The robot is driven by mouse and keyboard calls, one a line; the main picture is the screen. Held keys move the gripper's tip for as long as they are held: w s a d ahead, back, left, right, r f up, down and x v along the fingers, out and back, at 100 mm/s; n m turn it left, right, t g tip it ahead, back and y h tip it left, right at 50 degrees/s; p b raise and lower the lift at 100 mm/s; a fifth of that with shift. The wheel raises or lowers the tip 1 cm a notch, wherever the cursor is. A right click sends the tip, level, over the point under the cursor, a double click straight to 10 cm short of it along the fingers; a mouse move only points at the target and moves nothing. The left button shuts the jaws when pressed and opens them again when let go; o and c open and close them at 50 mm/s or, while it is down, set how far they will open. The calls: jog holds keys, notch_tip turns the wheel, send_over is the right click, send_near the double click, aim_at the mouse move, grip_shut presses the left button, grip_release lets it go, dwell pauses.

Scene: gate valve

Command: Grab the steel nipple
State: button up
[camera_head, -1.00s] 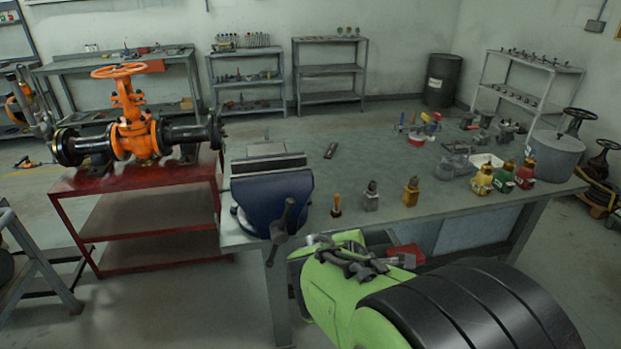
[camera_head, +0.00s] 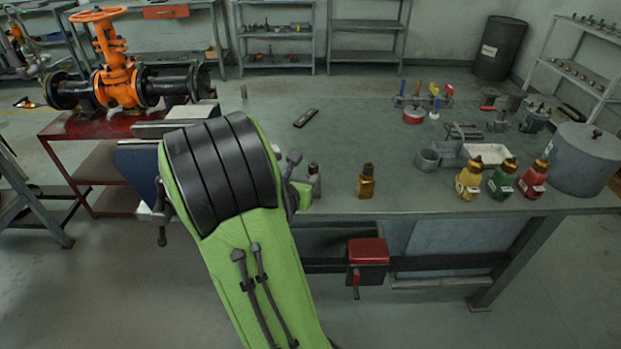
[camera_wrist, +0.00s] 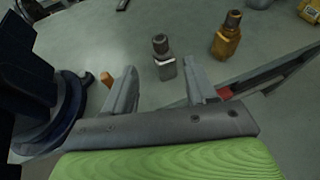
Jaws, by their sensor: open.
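The steel nipple (camera_wrist: 164,62) is a grey block with a dark threaded top. It stands upright on the bench near its front edge. In the wrist view it shows just beyond and between the fingertips of my gripper (camera_wrist: 162,82), which is open and empty.
Yellow, green and red bottles (camera_head: 502,180) stand farther right by a grey pot (camera_head: 580,160). The middle of the bench (camera_head: 340,150) is mostly clear.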

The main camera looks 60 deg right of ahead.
aim_at(314, 163)
jog(key=p+x, duration=0.9)
jog(key=x, duration=0.4)
jog(key=shift+r+p, duration=0.15)
jog(key=shift+p, duration=0.25)
jog(key=shift+c, duration=0.8)
grip_shut()
jog(key=shift+r, duration=0.1)
